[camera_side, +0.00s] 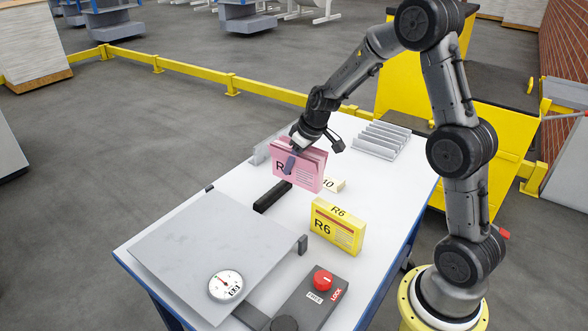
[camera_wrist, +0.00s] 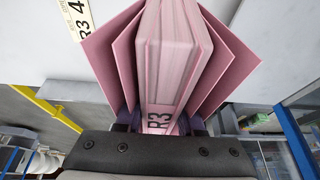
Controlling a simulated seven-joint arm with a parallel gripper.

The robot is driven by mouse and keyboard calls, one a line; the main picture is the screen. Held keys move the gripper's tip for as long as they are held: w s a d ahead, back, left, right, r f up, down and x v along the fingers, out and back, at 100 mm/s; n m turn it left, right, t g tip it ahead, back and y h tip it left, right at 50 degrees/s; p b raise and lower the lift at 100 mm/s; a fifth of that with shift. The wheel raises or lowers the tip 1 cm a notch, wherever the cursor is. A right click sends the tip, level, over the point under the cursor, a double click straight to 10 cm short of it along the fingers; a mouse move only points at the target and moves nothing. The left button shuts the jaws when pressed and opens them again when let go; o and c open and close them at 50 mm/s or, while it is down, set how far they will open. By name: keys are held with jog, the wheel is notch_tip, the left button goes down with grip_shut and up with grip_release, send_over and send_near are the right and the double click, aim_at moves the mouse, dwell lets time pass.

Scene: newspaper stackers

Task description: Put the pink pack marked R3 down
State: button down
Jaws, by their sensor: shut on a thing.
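The pink pack marked R3 (camera_side: 305,171) is in my gripper over the white table, behind the yellow pack. Its R3 label is partly covered by a finger in the side view. My gripper (camera_side: 290,163) is shut on the pack near its left part. In the wrist view the pink pack (camera_wrist: 170,60) fills the middle, spine marked R3 toward the camera, its covers spread outward. My gripper (camera_wrist: 158,122) shows at its lower end, with dark fingers on both sides. I cannot tell whether the pack's bottom edge touches anything.
A yellow pack marked R6 (camera_side: 336,227) stands in front of the pink pack. A light plate marked 40 (camera_side: 333,185) lies behind it. A grey ribbed rack (camera_side: 381,140) is at the back right. A grey panel (camera_side: 190,250), dial (camera_side: 225,286) and red-knob box (camera_side: 309,299) occupy the front.

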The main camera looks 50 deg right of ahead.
jog(key=w+a+f, duration=0.2)
jog(key=a+f, duration=0.3)
jog(key=a, duration=0.1)
jog(key=s+a+r+n+y, duration=0.2)
jog(key=s+a+r+n, duration=0.2)
jog(key=a+r, duration=0.15)
jog(key=s+d+r+m+h, duration=0.1)
jog(key=s+d+m, duration=0.1)
jog(key=s+d, duration=0.5)
jog(key=s+d+r+m+h, duration=0.1)
jog(key=s+d+m, duration=0.1)
jog(key=s+d, duration=0.5)
jog(key=w+d+f, duration=0.3)
jog(key=w, duration=0.1)
jog(key=w+d+f, duration=0.3)
jog(key=w, duration=0.2)
jog(key=w+d+f, duration=0.3)
jog(key=w, duration=0.1)
jog(key=shift+w+f, duration=0.2)
jog(key=shift+w, duration=0.2)
jog(key=shift+w+d+f, duration=0.1)
jog(key=shift+w+f, duration=0.1)
jog(key=shift+f, duration=1.6)
jog(key=shift+f, duration=0.1)
jog(key=c, duration=0.5)
grip_release()
jog(key=shift+f, duration=0.1)
